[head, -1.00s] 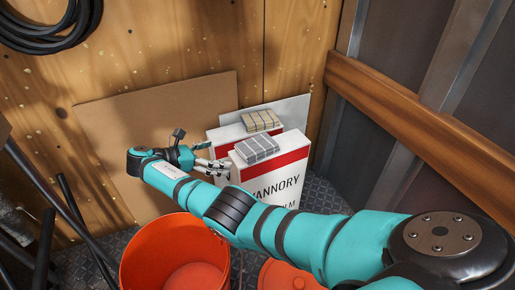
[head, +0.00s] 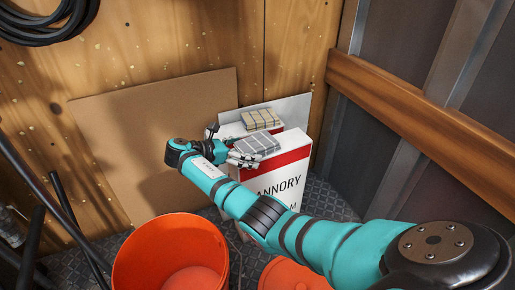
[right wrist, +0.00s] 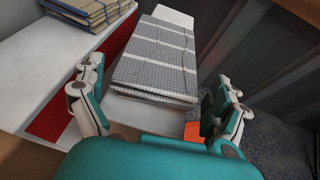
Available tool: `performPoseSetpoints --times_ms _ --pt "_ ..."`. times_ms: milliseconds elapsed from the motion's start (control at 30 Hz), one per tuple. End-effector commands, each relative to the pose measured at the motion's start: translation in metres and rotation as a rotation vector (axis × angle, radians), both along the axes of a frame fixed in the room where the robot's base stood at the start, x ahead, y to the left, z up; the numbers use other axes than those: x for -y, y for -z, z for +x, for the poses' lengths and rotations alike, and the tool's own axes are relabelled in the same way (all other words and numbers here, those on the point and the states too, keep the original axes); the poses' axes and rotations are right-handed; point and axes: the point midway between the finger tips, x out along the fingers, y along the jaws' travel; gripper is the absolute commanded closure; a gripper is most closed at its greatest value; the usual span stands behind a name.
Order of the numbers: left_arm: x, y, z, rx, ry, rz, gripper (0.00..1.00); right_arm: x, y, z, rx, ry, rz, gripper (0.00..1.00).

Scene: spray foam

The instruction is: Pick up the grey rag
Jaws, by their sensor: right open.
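The grey rag (head: 259,144) is folded, with pale stripes, and lies on top of the front white and red box (head: 270,185). In the right wrist view the rag (right wrist: 157,58) lies ahead, between the two spread fingers. My right gripper (head: 242,158) is open at the left end of the rag, close to it. In the right wrist view the right gripper (right wrist: 160,108) has nothing between its fingers near the palm; I cannot tell whether a finger touches the rag. My left gripper is not in view.
A second folded, yellowish striped rag (head: 262,118) lies on the box behind; it also shows in the right wrist view (right wrist: 90,10). An orange bucket (head: 125,272) and an orange lid (head: 290,275) are on the floor. Cardboard (head: 120,130) leans on the wooden wall.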

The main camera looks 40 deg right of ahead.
Motion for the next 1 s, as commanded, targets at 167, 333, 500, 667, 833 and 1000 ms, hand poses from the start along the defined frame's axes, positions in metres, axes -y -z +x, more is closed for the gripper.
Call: performPoseSetpoints --times_ms 167,333,500,667,833,1000 --pt "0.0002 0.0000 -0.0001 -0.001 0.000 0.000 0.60 -0.0005 -0.0002 0.0000 0.000 0.000 0.000 0.12" --pt "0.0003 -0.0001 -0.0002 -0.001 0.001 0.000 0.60 -0.0006 0.0000 0.0001 0.000 0.000 0.000 0.34" --pt "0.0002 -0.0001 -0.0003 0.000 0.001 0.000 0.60 -0.0007 -0.0001 0.0001 0.000 0.000 0.000 0.50" --pt "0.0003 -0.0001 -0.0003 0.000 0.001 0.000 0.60 -0.0008 -0.0002 0.0002 0.000 0.000 0.000 0.51" --pt "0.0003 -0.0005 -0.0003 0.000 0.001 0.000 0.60 -0.0008 -0.0008 0.0001 0.000 0.000 0.000 0.51" --pt "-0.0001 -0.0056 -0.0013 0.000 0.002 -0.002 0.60 -0.0007 -0.0085 0.0003 0.001 -0.001 0.000 0.51"
